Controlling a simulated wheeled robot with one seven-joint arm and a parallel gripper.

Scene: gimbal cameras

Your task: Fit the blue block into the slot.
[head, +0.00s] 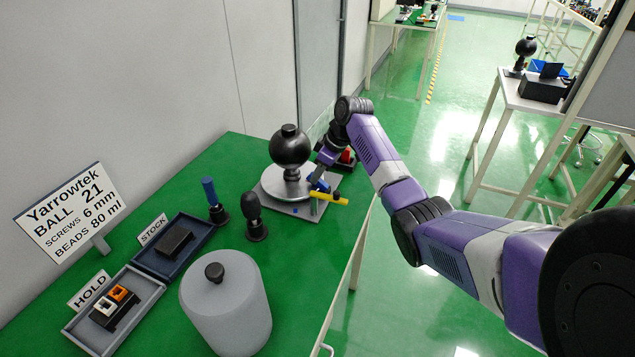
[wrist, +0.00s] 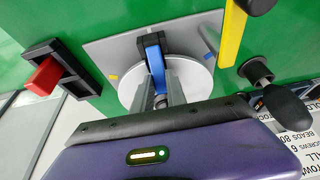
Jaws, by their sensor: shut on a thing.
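My gripper (head: 316,178) is shut on the blue block (wrist: 157,68), above the round silver plate (wrist: 189,76); in the wrist view its fingers (wrist: 157,88) stand on either side of the block. A dark piece lies around the block's far end; I cannot tell whether they touch. In the head view the block (head: 319,184) is partly hidden by my wrist. A black holder (wrist: 80,86) with a red block (wrist: 44,77) in it stands apart, left of the plate in the wrist view. Its slot beside the red block is hard to make out.
A black ball (head: 290,147) stands over the plate. A yellow bar (head: 328,197) sticks out at the plate's right.

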